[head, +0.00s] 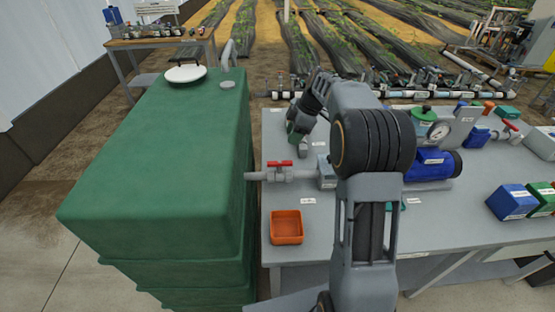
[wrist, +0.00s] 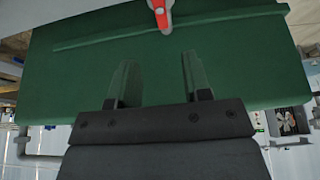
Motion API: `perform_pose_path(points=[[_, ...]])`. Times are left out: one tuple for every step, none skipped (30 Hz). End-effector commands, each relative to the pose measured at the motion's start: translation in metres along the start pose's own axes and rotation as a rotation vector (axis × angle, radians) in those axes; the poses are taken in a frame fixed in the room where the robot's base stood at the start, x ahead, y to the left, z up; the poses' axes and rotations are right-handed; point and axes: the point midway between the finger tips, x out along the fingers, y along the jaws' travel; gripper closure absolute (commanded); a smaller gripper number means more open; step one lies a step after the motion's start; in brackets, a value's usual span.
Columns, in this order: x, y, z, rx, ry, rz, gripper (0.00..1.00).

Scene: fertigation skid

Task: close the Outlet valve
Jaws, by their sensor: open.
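A red-handled valve (head: 281,170) sits on a light grey pipe between the green tank and the bench equipment. Its red handle appears to lie along the pipe; no label on it is readable, so I cannot confirm it is the Outlet valve. In the wrist view a red handle (wrist: 160,12) shows at the top edge, partly cut off, beyond the fingertips. My gripper (wrist: 158,82) is open and empty, its two fingers apart, with the green tank behind. In the head view my gripper (head: 298,138) is above the bench, behind the valve, not visibly touching it.
The large green tank (head: 150,150) stands left of the bench (head: 300,250). An orange tray (head: 286,227) lies in front of the valve. A blue pump (head: 432,163), a gauge (head: 438,130) and another red-handled valve (head: 510,126) are to the right. Blue and green boxes stand at far right.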

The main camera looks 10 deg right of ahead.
Motion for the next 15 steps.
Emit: perform_pose_path(points=[[0.010, -0.001, -0.001, 0.000, 0.000, -0.005, 0.55], [0.015, -0.001, -0.001, 0.000, 0.000, -0.006, 0.55], [0.024, -0.001, -0.001, 0.000, 0.000, -0.006, 0.55], [0.030, -0.001, -0.001, 0.000, 0.001, -0.007, 0.55], [0.036, -0.001, -0.002, 0.000, 0.001, -0.006, 0.55], [0.044, -0.002, -0.002, 0.000, 0.000, -0.007, 0.55], [0.050, -0.001, -0.002, 0.000, 0.000, -0.006, 0.55], [0.055, -0.001, -0.002, -0.001, 0.000, -0.007, 0.55], [0.063, -0.001, -0.002, -0.001, 0.000, -0.007, 0.55], [0.069, -0.002, -0.002, -0.001, -0.001, -0.007, 0.55], [0.074, -0.001, -0.002, -0.001, -0.001, -0.006, 0.55], [0.080, -0.001, -0.002, -0.001, 0.000, -0.006, 0.55], [0.085, -0.001, -0.002, -0.001, 0.000, -0.005, 0.55], [0.090, -0.001, -0.002, -0.001, 0.000, -0.006, 0.55], [0.095, -0.001, -0.003, -0.001, 0.000, -0.005, 0.55]])
